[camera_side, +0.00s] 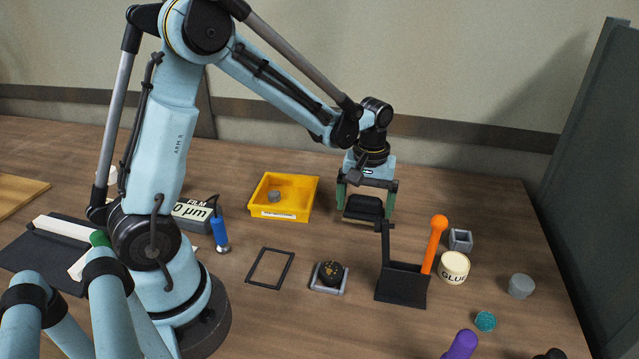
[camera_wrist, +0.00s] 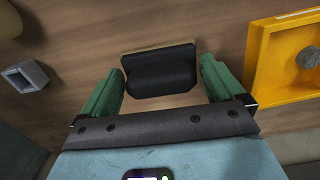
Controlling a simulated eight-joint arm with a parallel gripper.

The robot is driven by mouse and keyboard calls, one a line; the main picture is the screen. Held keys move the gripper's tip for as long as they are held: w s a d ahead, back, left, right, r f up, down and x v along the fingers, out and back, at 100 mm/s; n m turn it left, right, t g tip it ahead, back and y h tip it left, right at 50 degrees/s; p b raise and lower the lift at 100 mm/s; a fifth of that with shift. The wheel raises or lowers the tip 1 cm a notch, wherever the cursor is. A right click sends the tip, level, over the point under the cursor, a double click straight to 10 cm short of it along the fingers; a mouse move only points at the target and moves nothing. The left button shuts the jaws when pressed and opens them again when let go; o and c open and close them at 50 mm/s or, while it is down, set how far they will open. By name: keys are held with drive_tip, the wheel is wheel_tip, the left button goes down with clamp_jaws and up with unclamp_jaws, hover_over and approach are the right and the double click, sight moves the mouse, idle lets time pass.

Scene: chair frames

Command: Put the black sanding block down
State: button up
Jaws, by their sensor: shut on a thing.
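The black sanding block (camera_side: 362,208) is a dark rounded block with a paler underside, held between the two green fingers of my gripper (camera_side: 366,196). In the wrist view the block (camera_wrist: 160,70) lies across the space between the fingertips of my gripper (camera_wrist: 162,76), with a light brown edge showing along its far side. My gripper points down and is shut on the block. The block is low over the wooden table at the back right of centre. I cannot tell whether its underside touches the table.
A yellow tray (camera_side: 312,196) with a grey piece (camera_side: 274,196) stands left of my gripper. A black holder (camera_side: 401,286) with an upright and an orange-handled tool (camera_side: 436,240) stands just in front. A grey square cup (camera_side: 460,240) and glue pot (camera_side: 453,268) are to the right.

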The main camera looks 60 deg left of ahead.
drive_tip(key=shift+f, duration=0.8)
drive_tip(key=shift+f, duration=0.1)
drive_tip(key=o, duration=0.9)
